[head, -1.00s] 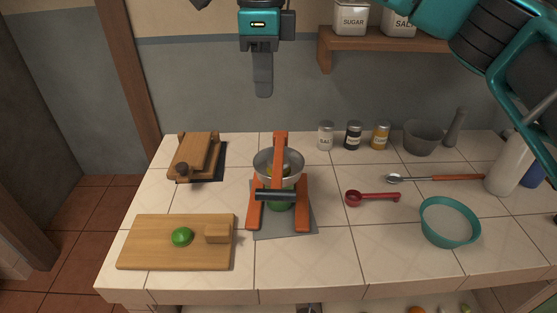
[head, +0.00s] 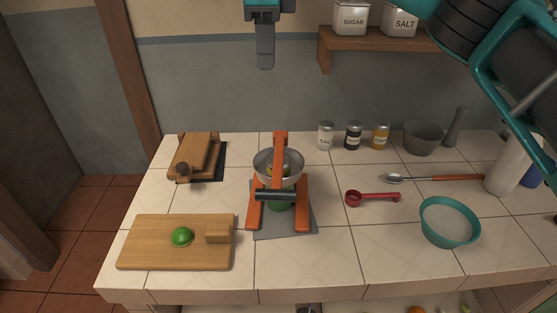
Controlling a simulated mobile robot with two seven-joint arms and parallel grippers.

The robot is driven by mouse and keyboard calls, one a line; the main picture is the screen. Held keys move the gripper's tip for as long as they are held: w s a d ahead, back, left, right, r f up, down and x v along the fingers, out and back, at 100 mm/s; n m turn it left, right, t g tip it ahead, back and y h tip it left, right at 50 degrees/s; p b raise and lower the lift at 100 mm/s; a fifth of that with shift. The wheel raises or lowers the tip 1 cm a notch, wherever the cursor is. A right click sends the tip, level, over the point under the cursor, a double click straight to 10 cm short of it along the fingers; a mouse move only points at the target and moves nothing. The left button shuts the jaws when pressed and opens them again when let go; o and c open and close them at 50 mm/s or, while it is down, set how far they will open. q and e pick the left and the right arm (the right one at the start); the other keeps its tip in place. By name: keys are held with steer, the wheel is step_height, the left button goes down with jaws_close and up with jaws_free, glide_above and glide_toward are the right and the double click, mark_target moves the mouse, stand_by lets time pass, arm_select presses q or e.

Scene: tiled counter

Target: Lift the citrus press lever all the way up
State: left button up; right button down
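The citrus press (head: 303,206) stands on a grey mat (head: 268,228) in the middle of the counter, with orange side legs and a metal bowl (head: 263,164). Its orange lever (head: 279,152) runs over the bowl toward me and ends in a dark crosswise grip (head: 275,196), which is low at the front. Something green (head: 281,206) shows partly under the grip. My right gripper (head: 265,60) hangs fingers down at the top, above and apart from the press. Its fingers overlap from this side, so its opening is hidden. My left gripper is out of view.
A cutting board (head: 150,248) with a green lime (head: 181,236) lies at front left. Wooden boards (head: 192,155) are at back left. Spice jars (head: 353,136) and a mortar (head: 420,138) stand behind. A red scoop (head: 372,198) and teal bowl (head: 450,235) are right of the press.

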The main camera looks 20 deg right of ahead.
steer(key=shift+w+d+r, duration=0.25)
steer(key=shift+w, duration=0.3)
steer(key=shift+w+d+r, duration=0.1)
steer(key=shift+w+d, duration=0.15)
steer(key=shift+w, duration=0.5)
steer(key=shift+w+d+r, duration=0.1)
steer(key=shift+w+d, duration=0.2)
steer(key=shift+w, duration=0.4)
steer(key=shift+w+d+r, duration=0.1)
steer(key=shift+w+d, duration=0.15)
steer(key=shift+w, duration=0.5)
steer(key=c, duration=1.4)
jaws_free()
steer(key=shift+o, duration=0.2)
